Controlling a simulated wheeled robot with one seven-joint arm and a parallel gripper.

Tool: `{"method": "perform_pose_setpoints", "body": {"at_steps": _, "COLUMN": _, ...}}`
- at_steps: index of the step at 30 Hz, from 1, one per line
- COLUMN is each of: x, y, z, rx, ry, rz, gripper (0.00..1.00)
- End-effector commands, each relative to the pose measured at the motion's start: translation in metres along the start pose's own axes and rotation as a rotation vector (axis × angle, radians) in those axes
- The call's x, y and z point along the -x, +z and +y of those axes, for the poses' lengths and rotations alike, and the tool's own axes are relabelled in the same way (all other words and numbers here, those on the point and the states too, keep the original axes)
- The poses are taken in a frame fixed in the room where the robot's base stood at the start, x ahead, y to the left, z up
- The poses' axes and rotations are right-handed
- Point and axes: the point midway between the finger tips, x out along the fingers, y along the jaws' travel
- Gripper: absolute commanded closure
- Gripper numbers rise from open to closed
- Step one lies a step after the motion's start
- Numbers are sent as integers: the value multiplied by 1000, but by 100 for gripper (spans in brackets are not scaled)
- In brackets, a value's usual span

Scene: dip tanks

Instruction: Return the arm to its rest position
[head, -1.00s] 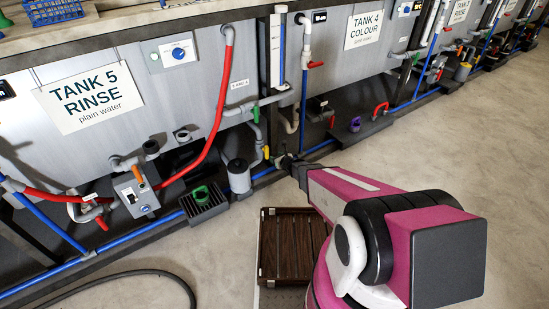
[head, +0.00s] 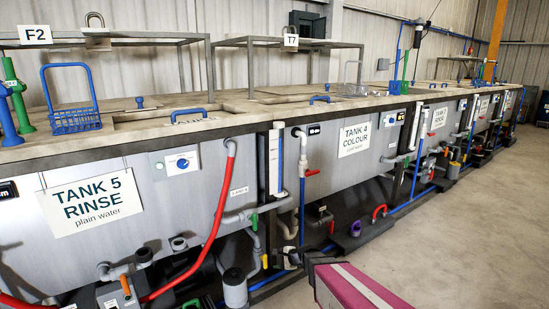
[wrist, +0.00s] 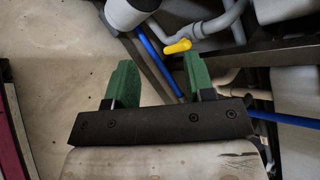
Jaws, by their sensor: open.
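My gripper (wrist: 158,85) shows in the wrist view with its two green fingers spread apart and nothing between them. Beyond the fingers lie a blue pipe (wrist: 157,62), a grey pipe and a yellow valve handle (wrist: 178,46); I see no contact with them. In the head view a magenta part of my arm shows at the bottom centre, in front of the tanks' lower pipework.
The tank 5 rinse sign (head: 91,202) and tank 4 colour sign (head: 354,137) hang on the grey tank row. A red hose (head: 205,245), pipes and valves run low along the front. A blue wire basket (head: 75,112) stands on top. Open concrete floor (head: 455,225) lies right.

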Motion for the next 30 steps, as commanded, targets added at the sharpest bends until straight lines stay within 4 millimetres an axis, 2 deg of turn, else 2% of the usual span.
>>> {"method": "perform_pose_setpoints", "body": {"at_steps": 1, "x": 22, "y": 12, "z": 4, "rx": 106, "ry": 57, "rz": 5, "gripper": 51}}
{"method": "perform_pose_setpoints", "body": {"at_steps": 7, "x": 89, "y": 27, "z": 26, "rx": 506, "ry": 326, "rz": 24, "gripper": 51}}
{"method": "perform_pose_setpoints", "body": {"at_steps": 12, "x": 156, "y": 29, "z": 46, "rx": 798, "ry": 590, "rz": 42, "gripper": 51}}
{"method": "perform_pose_setpoints", "body": {"at_steps": 18, "x": 227, "y": 25, "z": 60, "rx": 1024, "ry": 875, "rz": 57, "gripper": 51}}
{"method": "perform_pose_setpoints", "body": {"at_steps": 21, "x": 250, "y": 22, "z": 63, "rx": 1080, "ry": 967, "rz": 60, "gripper": 51}}
{"method": "perform_pose_setpoints", "body": {"at_steps": 24, "x": 261, "y": 21, "z": 64, "rx": 1106, "ry": 1015, "rz": 63, "gripper": 51}}
{"method": "perform_pose_setpoints", "body": {"at_steps": 30, "x": 263, "y": 20, "z": 64, "rx": 1111, "ry": 1025, "rz": 63, "gripper": 51}}
